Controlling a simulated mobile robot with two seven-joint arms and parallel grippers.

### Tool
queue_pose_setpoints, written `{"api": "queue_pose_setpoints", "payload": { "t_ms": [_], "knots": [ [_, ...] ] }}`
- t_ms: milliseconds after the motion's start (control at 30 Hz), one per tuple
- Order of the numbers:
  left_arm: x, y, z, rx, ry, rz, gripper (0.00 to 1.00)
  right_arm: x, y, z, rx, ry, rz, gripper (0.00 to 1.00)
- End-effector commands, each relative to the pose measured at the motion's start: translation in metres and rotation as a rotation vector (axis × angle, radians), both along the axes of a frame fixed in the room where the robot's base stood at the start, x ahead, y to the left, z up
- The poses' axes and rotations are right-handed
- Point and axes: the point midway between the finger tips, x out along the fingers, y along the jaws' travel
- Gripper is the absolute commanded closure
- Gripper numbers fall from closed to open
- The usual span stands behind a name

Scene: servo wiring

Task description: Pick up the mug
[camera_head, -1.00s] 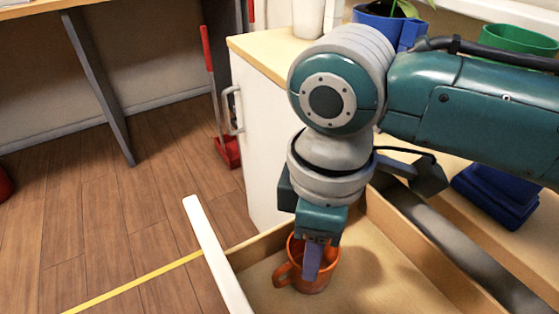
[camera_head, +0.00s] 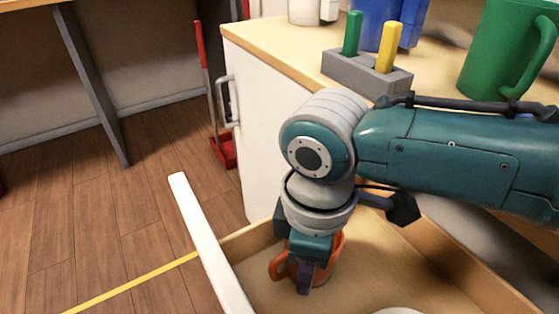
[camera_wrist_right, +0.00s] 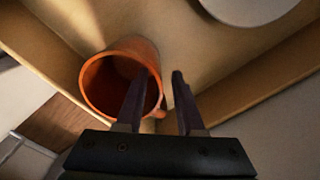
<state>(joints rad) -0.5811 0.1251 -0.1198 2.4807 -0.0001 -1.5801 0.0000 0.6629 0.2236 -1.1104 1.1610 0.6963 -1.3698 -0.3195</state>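An orange mug (camera_head: 330,262) sits in the open drawer (camera_head: 375,285), its handle toward the left in the head view. My right gripper (camera_head: 304,288) points down at the mug and partly hides it. In the right wrist view, the mug (camera_wrist_right: 95,88) is at the left, opening toward the camera. The right gripper (camera_wrist_right: 160,73) is open there: its left finger overlaps the mug's opening, its right finger is outside the mug. Part of the handle shows between the fingers. I cannot tell whether the left finger is inside the mug. My left gripper is not in view.
A white dish (camera_wrist_right: 250,6) lies in the drawer. The drawer's white front (camera_head: 205,235) stands at the left. On the counter are a grey block (camera_head: 355,72) with green and yellow pegs, a large green mug (camera_head: 500,50) and a blue container (camera_head: 375,22).

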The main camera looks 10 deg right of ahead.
Motion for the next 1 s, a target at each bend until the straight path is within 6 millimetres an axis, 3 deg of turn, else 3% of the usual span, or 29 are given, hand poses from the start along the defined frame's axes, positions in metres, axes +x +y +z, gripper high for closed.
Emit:
{"api": "queue_pose_setpoints", "payload": {
  "t_ms": [33, 300, 1000],
  "knots": [
    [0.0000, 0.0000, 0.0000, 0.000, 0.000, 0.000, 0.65, -0.0001, 0.0000, 0.0000, 0.000, 0.000, 0.000, 0.70],
    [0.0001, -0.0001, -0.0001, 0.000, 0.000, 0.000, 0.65, -0.0002, 0.0000, 0.0000, 0.000, 0.000, 0.000, 1.00],
    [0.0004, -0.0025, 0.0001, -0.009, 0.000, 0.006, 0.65, -0.0002, -0.0001, 0.0001, -0.001, 0.000, -0.001, 1.00]
  ]
}}
